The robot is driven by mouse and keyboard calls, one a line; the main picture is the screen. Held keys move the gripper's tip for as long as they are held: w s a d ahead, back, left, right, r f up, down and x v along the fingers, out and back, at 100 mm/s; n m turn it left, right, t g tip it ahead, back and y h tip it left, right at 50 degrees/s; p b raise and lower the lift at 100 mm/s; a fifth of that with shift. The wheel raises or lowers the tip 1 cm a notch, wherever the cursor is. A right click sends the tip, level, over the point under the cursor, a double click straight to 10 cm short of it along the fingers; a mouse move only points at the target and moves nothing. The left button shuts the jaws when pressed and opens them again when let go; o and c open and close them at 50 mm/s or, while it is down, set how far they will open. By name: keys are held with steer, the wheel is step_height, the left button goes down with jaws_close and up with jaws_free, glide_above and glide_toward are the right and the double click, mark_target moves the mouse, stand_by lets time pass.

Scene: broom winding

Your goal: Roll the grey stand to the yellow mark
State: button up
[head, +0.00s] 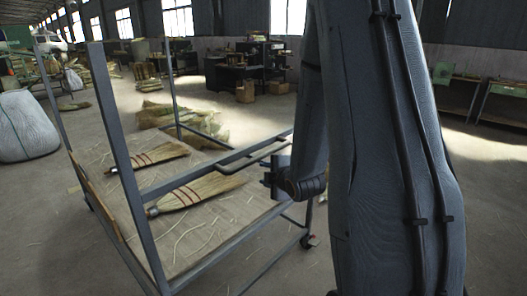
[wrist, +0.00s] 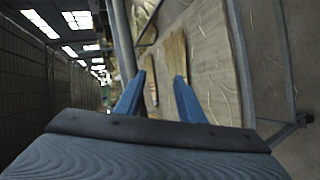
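The grey stand (head: 133,180) is a wheeled metal frame with tall posts and a low, straw-strewn deck. A grey handle bar (head: 255,157) runs along its near right side. My gripper (head: 274,178) is beside this bar, partly hidden by my arm. In the wrist view the blue fingers of my gripper (wrist: 159,77) stand apart, with nothing visibly held between them. Stand bars (wrist: 240,60) pass to the right and behind the left finger. Whether a finger touches the handle, I cannot tell. The yellow mark is not visible in either view.
Two brooms (head: 205,190) lie on the deck. A caster (head: 310,240) shows at its right corner. Straw bundles (head: 190,120) lie behind the stand, and a white sack (head: 25,128) stands at left. Benches (head: 500,100) line the right wall. Open floor (head: 250,107) lies behind the stand.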

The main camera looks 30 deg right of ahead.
mark_target(264, 157)
steer(key=shift+w+d+r+n+t+p, duration=0.35)
steer(key=shift+w+d+n+t+p, duration=0.15)
steer(key=shift+w, duration=0.85)
steer(key=shift+w+d+r+n+t+p, duration=0.45)
steer(key=shift+w+d+n, duration=0.1)
steer(key=shift+w, duration=0.85)
steer(key=shift+w+d+r+n+t+p, duration=0.3)
steer(key=shift+w+d+n+t+p, duration=0.2)
steer(key=shift+w, duration=0.85)
jaws_close()
